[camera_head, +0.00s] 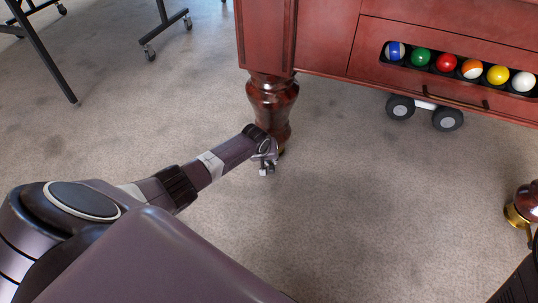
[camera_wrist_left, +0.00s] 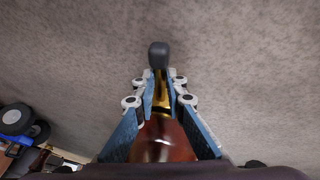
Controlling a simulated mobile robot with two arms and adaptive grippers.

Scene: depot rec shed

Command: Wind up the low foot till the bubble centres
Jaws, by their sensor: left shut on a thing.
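The red-brown pool table (camera_head: 320,40) stands on turned wooden legs. Its near left leg (camera_head: 272,100) meets the floor beside my left gripper (camera_head: 266,160). In the left wrist view, the fingers of my left gripper (camera_wrist_left: 159,95) are shut on the brass foot (camera_wrist_left: 162,95) below the dark wooden leg (camera_wrist_left: 165,140). A black knob (camera_wrist_left: 158,55) shows just beyond the fingertips, in line with the brass part. Another leg with a brass foot (camera_head: 516,216) shows at the right edge. No bubble level shows in either view. My right gripper is not in view.
Several balls lie in the table's ball tray (camera_head: 455,86). Dark wheels (camera_head: 447,118) show under the table, and wheels (camera_wrist_left: 17,118) also show at the left wrist view's left edge. Black castored legs (camera_head: 150,50) stand at the upper left. The carpet (camera_head: 370,210) between the legs is clear.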

